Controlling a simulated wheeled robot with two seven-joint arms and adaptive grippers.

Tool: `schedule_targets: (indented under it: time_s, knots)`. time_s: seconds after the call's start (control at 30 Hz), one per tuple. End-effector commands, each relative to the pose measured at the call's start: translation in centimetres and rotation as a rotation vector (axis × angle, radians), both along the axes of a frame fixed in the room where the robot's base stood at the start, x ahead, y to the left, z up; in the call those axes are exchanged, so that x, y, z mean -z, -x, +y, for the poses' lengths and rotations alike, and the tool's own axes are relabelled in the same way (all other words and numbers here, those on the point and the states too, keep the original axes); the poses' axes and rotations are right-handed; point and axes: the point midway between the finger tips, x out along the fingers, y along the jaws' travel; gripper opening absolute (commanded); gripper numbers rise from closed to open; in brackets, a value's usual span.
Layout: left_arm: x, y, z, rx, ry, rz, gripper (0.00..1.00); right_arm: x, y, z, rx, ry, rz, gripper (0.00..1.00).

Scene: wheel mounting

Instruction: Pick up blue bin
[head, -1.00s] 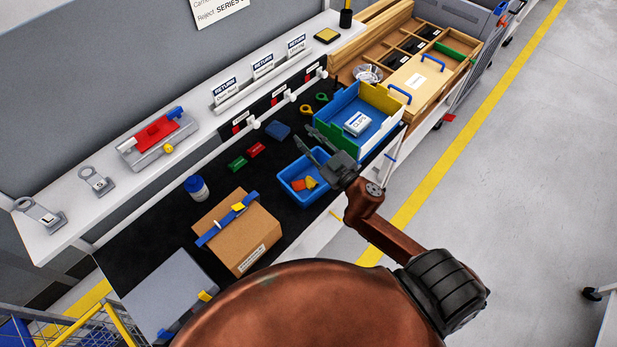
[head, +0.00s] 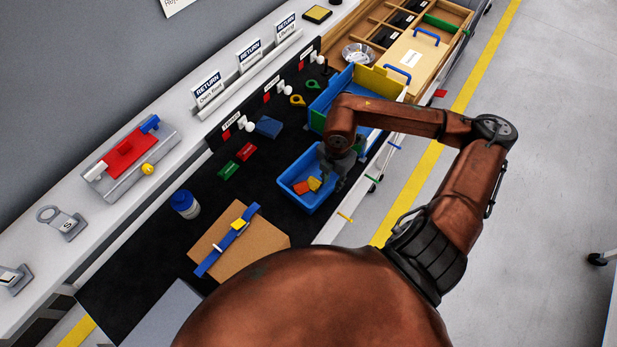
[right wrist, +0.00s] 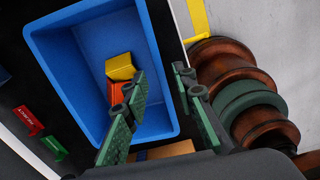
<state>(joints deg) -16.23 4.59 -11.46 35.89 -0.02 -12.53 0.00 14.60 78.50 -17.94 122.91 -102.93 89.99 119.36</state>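The blue bin (head: 298,168) stands on the black mat in the head view, with an orange piece (head: 300,188) and a yellow piece (head: 314,183) inside. My right gripper (head: 341,166) points down at the bin's right side; its fingers are partly hidden by the arm there. In the right wrist view the fingers (right wrist: 160,80) are apart, one over the inside of the bin (right wrist: 75,70) and one outside, with the bin's right wall between them. I cannot tell whether either finger touches it. My left gripper is not in view.
A cardboard box (head: 262,250) with a blue strap lies near the bin. A larger blue, yellow and green open box (head: 384,80) stands just behind my right arm.

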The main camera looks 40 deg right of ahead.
Motion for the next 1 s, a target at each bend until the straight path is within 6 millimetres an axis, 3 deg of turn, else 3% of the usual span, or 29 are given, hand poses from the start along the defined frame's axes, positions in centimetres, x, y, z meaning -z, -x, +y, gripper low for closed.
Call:
schedule_targets:
  time_s: [0.1, 0.3, 0.6, 0.87, 1.0]
  knots:
    - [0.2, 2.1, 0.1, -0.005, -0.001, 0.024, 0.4, 1.3, 0.1, -0.3, 0.007, 0.008, 0.006, 0.25]
    - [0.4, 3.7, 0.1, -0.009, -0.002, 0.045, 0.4, 3.4, 0.0, 0.0, 0.005, 0.004, 0.005, 0.25]
    - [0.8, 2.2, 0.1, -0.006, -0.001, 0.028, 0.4, 7.3, -0.3, 0.3, 0.002, 0.003, 0.006, 0.25]
    - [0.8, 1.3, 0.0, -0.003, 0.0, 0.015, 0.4, 7.5, -0.4, 0.3, 0.0, 0.004, 0.003, 0.25]
    - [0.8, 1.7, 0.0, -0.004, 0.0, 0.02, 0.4, 7.5, -0.4, 0.3, 0.0, 0.004, 0.003, 0.17]
